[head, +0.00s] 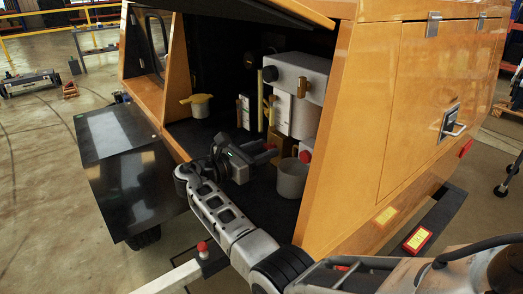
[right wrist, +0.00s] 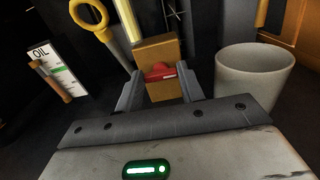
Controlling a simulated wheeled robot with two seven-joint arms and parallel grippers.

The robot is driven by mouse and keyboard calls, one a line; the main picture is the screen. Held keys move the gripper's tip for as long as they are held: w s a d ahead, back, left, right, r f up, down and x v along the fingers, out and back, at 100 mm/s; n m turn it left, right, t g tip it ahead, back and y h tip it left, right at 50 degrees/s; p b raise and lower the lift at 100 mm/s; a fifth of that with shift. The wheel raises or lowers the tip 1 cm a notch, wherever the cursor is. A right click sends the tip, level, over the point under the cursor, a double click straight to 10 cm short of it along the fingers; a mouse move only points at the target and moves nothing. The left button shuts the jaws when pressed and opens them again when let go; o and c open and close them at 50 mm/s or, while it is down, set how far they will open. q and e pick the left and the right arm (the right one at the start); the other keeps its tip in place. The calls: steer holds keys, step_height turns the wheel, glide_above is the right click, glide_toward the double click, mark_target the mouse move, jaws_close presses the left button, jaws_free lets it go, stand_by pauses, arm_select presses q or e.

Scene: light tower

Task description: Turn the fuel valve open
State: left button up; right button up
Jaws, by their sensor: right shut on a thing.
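The fuel valve shows in the right wrist view as a brown block with a red handle (right wrist: 159,72) on its front. The brown block (right wrist: 158,50) stands upright, with a pale yellow pipe rising from it. My right gripper (right wrist: 159,84) is shut on the red handle, one finger on each side of it. In the head view my right gripper (head: 268,153) reaches into the open compartment of the orange housing, and it hides most of the valve. The handle looks roughly level in the wrist view. My left gripper is not in view.
A grey cup (head: 291,180) stands right of the gripper, close to it. A yellow-capped filler (head: 199,104) is at the left, and an oil gauge (right wrist: 55,72) shows in the wrist view. The orange side panel (head: 325,140) bounds the compartment's right.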

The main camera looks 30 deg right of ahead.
steer(key=o, duration=1)
steer(key=s+a+b, duration=0.1)
steer(key=a+b, duration=0.1)
steer(key=a, duration=1.4)
steer(key=shift+s, duration=0.15)
steer(key=shift+d, duration=0.1)
